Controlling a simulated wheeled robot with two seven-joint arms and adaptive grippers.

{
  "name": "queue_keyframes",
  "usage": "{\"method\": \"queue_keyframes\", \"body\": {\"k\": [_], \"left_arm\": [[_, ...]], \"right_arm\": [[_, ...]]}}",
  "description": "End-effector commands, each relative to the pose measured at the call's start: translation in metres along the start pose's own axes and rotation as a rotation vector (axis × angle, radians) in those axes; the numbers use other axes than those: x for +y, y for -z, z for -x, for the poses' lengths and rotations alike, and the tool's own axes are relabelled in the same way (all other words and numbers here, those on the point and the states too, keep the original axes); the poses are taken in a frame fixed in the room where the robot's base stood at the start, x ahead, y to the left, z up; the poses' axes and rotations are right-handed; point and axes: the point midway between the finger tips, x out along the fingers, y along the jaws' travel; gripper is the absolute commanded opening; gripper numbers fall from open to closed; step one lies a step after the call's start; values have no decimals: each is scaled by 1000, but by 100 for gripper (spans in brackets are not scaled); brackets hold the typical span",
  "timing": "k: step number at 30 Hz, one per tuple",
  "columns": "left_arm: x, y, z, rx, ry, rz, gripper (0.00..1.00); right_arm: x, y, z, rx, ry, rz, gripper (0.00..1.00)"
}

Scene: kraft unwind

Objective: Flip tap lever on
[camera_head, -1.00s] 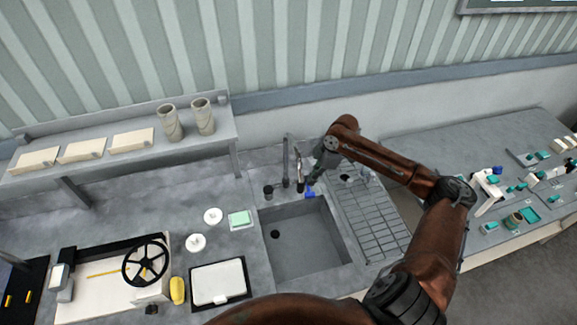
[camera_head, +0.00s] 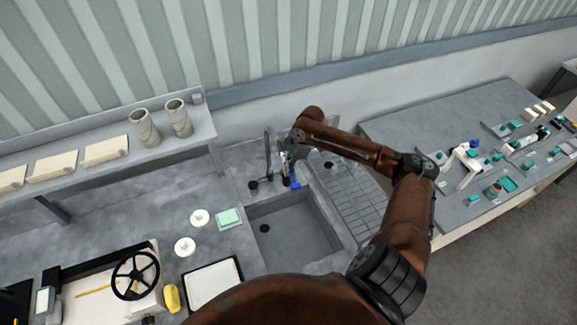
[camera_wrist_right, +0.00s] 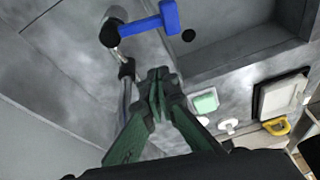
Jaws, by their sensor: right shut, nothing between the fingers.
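The tap stands at the back edge of the sink, with a dark upright pipe (camera_head: 268,158) and a blue lever (camera_head: 296,181) low to its right. In the right wrist view the blue lever (camera_wrist_right: 152,24) sticks out from a black round knob (camera_wrist_right: 109,35), near the top. My right gripper (camera_wrist_right: 158,75) is shut and empty, with its green fingers together. Its tips appear below the lever in that view, with a visible gap between them. In the head view the gripper hangs over the tap and partly covers it. My left gripper is in neither current view.
The sink basin (camera_head: 292,238) lies in front of the tap, with a drying rack (camera_head: 345,200) to its right. A green sponge (camera_head: 229,218) and white discs (camera_head: 199,217) lie to its left. A shelf (camera_head: 205,143) with two cylinders stands at the back left.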

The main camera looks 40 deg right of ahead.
Motion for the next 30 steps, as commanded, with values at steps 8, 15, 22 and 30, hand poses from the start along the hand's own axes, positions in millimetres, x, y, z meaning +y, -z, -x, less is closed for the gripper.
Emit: {"method": "queue_keyframes", "body": {"k": [8,15,22,30], "left_arm": [[0,0,9,-1,0,0,40],[0,-1,21,-4,-1,1,40],[1,-3,22,-8,-1,2,40],[1,-3,22,-8,-1,1,40]], "right_arm": [[-1,1,-58,1,2,0,0],[0,-29,-47,-2,-1,0,0],[0,-38,-45,-2,0,1,0],[0,-38,-45,-2,0,2,0]]}}
